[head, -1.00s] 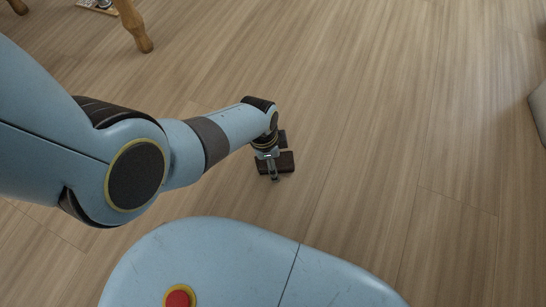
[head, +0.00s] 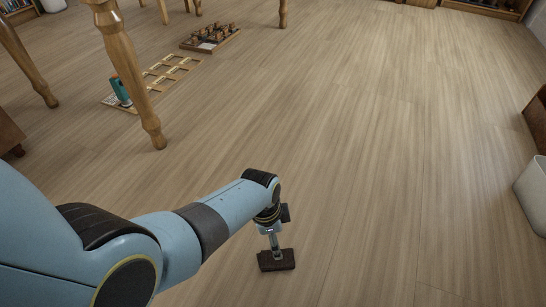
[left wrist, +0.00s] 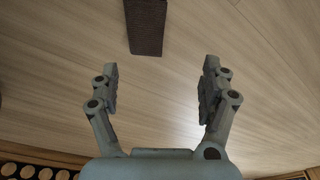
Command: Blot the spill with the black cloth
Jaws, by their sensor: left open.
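The black cloth (head: 286,263) lies as a dark, flat, folded-looking rectangle on the wooden floor in the head view, right by my left gripper's tips. It also shows in the left wrist view (left wrist: 146,28), at the top edge, beyond and between the fingertips. My left gripper (head: 273,246) points down at the cloth in the head view. In the left wrist view its two fingers (left wrist: 161,66) are spread wide with nothing between them. I make out no spill on the floor. My right gripper is out of view.
Wooden table legs (head: 128,75) stand at the upper left. Near them lie a compartmented wooden tray (head: 172,72), a teal object (head: 120,91) and a rack of dark items (head: 211,38). A pale bin (head: 533,198) stands at the right edge. The floor centre is clear.

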